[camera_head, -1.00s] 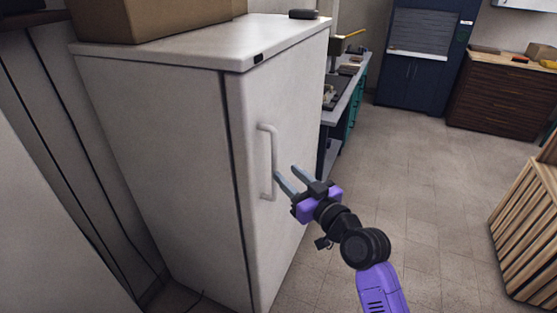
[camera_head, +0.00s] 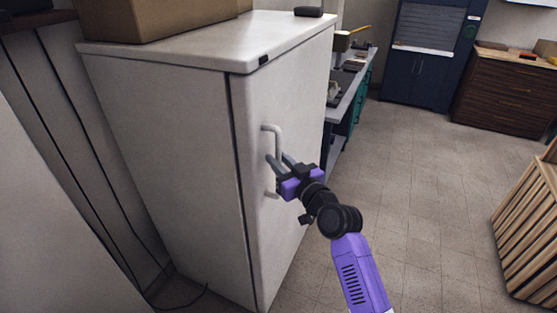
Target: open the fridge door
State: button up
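The white fridge (camera_head: 165,130) stands at the left, and its door (camera_head: 290,90) on the right-hand face is closed. A white vertical bar handle (camera_head: 279,142) is on the door near its left edge. My gripper (camera_head: 276,158) is at the middle of the handle. Its two grey fingers are apart and point at the door, one on each side of the bar in this view. I cannot tell whether they touch it. The purple gripper body hides part of the handle's lower half.
A cardboard box (camera_head: 150,18) and a small dark object (camera_head: 308,12) lie on the fridge top. A workbench (camera_head: 350,100) stands behind the fridge. A wooden slatted crate (camera_head: 525,230) is at the right. The floor (camera_head: 420,180) between is clear.

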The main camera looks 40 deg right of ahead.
grip_shut()
dwell(1.1)
